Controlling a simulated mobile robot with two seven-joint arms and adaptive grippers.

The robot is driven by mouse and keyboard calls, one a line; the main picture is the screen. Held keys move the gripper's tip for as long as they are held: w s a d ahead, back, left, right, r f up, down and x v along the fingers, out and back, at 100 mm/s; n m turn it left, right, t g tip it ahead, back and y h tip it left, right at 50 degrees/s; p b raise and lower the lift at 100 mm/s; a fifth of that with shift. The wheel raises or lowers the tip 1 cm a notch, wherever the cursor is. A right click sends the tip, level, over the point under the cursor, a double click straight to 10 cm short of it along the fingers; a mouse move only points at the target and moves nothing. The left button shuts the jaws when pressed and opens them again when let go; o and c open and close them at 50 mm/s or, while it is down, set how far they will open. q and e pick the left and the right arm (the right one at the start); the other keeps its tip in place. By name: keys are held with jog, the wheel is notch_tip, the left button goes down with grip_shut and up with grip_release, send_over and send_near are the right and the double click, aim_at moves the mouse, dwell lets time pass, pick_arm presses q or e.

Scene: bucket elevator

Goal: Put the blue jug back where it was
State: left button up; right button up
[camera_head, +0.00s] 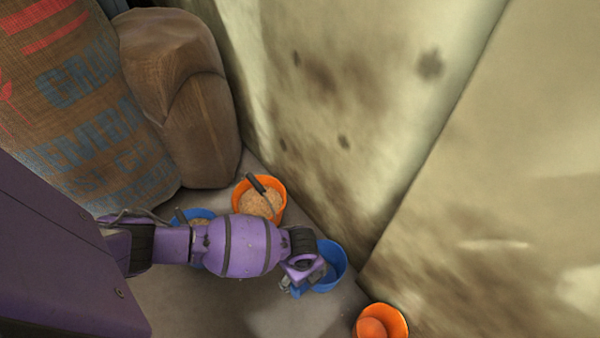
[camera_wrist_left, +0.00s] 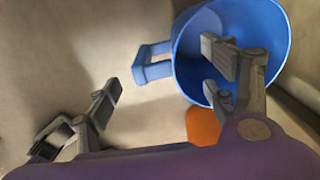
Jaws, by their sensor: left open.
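A blue jug (camera_head: 332,262) stands on the floor near the wall, partly hidden by my left gripper in the head view. In the left wrist view the blue jug (camera_wrist_left: 273,25) shows its open mouth and its square handle (camera_wrist_left: 150,62) pointing left. My left gripper (camera_head: 297,284) is over the jug's handle side. In the left wrist view the left gripper (camera_wrist_left: 162,78) is open. One finger is left of the handle and the other overlaps the jug's mouth; I cannot tell whether it touches. My right gripper is not in view.
An orange container (camera_head: 260,198) with grain and a dark-handled tool stands behind my arm. Another blue container (camera_head: 196,215) is partly hidden by it. An orange container (camera_head: 398,318) is at the lower right. A burlap sack (camera_head: 80,110) and a brown sack (camera_head: 185,95) stand behind.

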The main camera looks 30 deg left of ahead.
pick_arm(q)
notch_tip(320, 180, up, 5)
jog(key=shift+r+p, duration=0.15)
jog(key=shift+p, duration=0.8)
jog(key=shift+s+r, duration=0.1)
jog(key=shift+r, duration=0.4)
